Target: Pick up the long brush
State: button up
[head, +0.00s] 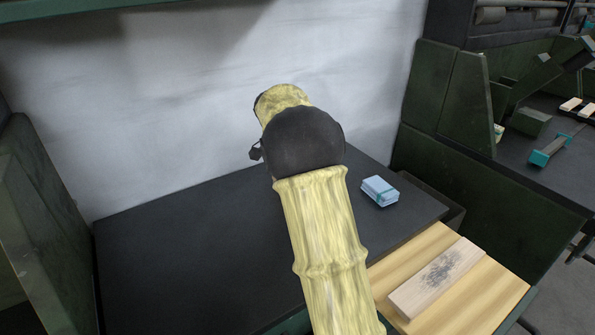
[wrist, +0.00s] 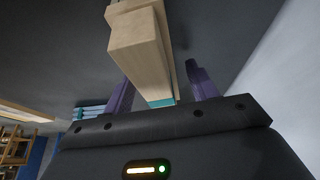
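In the wrist view, my gripper (wrist: 160,88) has its two purple fingers spread apart. A long pale wooden piece (wrist: 140,45) with a teal strip at its near end lies between them; it looks like the long brush, but I cannot tell for certain. A dark gap shows between the wood and the right finger, and the left finger sits close beside it. In the head view, my arm hides the gripper and this wooden piece.
A light blue packet (head: 380,191) lies on the dark tabletop (head: 180,260). A pale board with a dark smudge (head: 437,277) rests on a wooden surface (head: 475,300) at lower right. A grey and teal tool (head: 551,150) lies on another bench. The table's left part is clear.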

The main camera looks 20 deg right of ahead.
jog(key=c, duration=1)
jog(key=shift+r, duration=0.1)
notch_tip(320, 180, up, 10)
jog(key=p, duration=0.4)
jog(key=o, duration=0.4)
jog(key=shift+c, duration=1.4)
